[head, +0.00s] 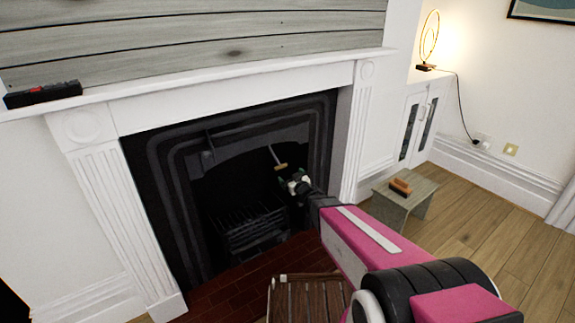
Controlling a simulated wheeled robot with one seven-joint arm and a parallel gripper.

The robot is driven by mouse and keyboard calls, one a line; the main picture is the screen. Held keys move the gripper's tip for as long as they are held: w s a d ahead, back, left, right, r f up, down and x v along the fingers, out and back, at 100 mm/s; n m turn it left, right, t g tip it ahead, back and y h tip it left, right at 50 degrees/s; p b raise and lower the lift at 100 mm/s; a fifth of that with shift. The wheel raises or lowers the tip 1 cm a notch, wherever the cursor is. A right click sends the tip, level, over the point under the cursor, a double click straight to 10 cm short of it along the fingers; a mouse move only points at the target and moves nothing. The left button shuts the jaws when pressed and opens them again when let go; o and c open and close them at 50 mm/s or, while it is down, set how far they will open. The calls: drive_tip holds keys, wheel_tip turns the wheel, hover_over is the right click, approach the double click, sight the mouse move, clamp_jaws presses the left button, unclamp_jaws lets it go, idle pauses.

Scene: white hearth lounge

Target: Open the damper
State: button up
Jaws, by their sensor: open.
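The damper handle (279,165) shows inside the dark fireplace opening (222,190) as a thin pale rod with a tan crosspiece at its lower end. My gripper (290,181) is at the end of my pink arm, in front of the fireplace and just below the crosspiece in the picture. Its jaws are open. I cannot tell whether they touch the handle. The damper plate itself is hidden in the dark above.
A black grate (247,232) stands low in the fireplace, above a red brick hearth (240,283). A slatted wooden piece (305,295) is in front. A small stool (405,197) with orange-brown items stands right. A black object (43,94) lies on the white mantel (240,78).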

sight(281, 168)
drive_tip(key=shift+y, duration=0.3)
drive_tip(key=x, duration=1.1)
drive_tip(key=shift+a+r, duration=0.1)
drive_tip(key=shift+a, duration=0.1)
drive_tip(key=shift+s, duration=0.1)
drive_tip(key=c, duration=0.9)
